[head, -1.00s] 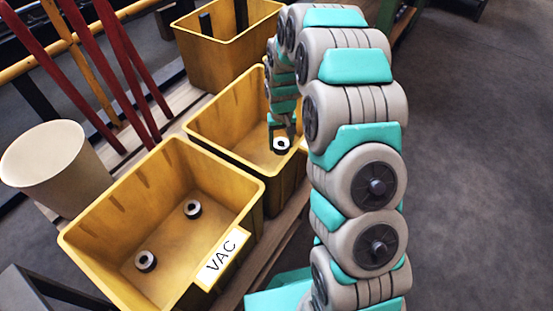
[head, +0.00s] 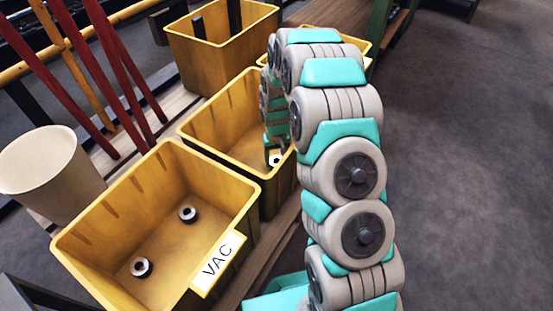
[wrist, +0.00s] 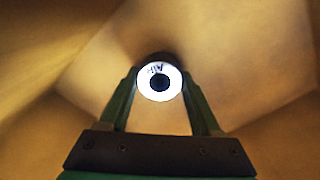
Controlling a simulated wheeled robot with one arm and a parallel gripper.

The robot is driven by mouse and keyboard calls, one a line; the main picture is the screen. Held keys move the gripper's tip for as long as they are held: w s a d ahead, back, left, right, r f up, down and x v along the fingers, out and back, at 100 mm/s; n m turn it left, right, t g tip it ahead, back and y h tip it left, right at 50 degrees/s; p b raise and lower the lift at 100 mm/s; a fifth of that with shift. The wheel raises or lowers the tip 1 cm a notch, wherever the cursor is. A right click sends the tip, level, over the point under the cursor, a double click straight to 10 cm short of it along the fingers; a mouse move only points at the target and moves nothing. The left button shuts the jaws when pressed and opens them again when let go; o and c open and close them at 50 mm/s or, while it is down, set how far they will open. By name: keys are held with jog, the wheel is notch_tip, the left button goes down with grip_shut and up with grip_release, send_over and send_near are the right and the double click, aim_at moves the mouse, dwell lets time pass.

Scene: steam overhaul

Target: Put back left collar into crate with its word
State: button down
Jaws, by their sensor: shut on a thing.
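A collar (head: 276,160), a short dark ring with a white face and dark centre hole, is held between the two fingers of my gripper (head: 273,156). Whether the collar touches the floor is unclear. The nearest yellow crate (head: 150,170) carries a white VAC label (head: 218,263). Two more collars, one (head: 188,214) and another (head: 141,267), lie in it.
A third yellow crate (head: 215,60) with dark upright pieces stands farther back, and another is partly hidden behind my arm. A beige tub (head: 45,160) stands left of the crates. Red rods (head: 95,80) lean behind them. Open grey floor lies to the right.

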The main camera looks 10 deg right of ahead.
jog(key=shift+c, duration=0.5)
grip_release()
notch_tip(320, 180, up, 12)
jog(key=p, duration=0.1)
jog(key=shift+r, duration=0.25)
